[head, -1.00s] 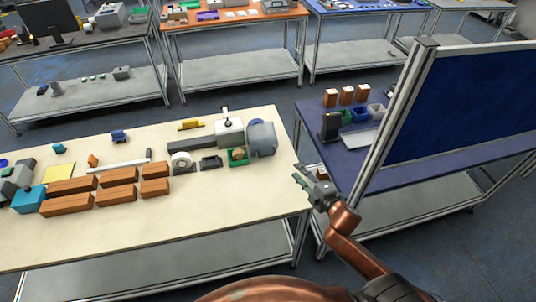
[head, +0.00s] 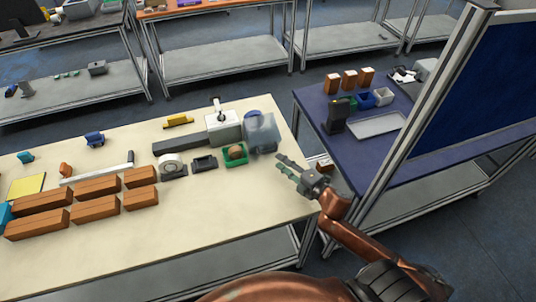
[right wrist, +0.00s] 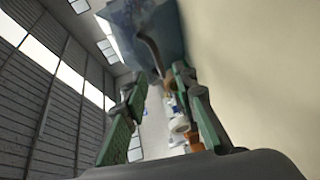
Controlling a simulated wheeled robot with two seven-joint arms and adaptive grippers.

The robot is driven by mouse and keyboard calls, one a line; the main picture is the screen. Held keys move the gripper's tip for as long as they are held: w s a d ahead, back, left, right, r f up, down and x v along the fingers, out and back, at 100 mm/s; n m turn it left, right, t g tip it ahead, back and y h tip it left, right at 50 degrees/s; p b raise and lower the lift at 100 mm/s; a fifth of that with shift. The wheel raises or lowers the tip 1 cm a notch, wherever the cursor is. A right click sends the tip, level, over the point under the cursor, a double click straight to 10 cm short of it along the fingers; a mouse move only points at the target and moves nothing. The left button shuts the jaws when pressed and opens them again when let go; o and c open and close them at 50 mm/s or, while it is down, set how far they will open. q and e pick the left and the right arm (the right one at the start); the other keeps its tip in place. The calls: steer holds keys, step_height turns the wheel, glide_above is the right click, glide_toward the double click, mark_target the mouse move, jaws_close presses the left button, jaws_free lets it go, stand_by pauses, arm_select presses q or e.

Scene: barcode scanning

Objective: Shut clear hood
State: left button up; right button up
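The clear hood (head: 262,133) is a bluish see-through cover at the right end of a device with a white box (head: 223,127) and a long grey bar, on the cream table. I cannot tell its exact angle. In the right wrist view the hood (right wrist: 150,30) fills the top, past the fingertips, with a dark curved piece over it. My right gripper (head: 282,164) is empty, below and right of the hood by the table's right edge, and apart from it. Its green fingers (right wrist: 158,88) are spread open. My left gripper is out of view.
A green tray (head: 235,154) with a brown round item sits just left of the gripper. A tape dispenser (head: 172,167) and several brown boxes (head: 95,208) lie farther left. A blue table (head: 365,156) with a raised panel stands to the right. The front table strip is clear.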

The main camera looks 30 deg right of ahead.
mark_target(262, 138)
steer(key=x, duration=0.6)
steer(key=shift+w, duration=0.35)
steer(key=shift+c, duration=0.2)
jaws_close()
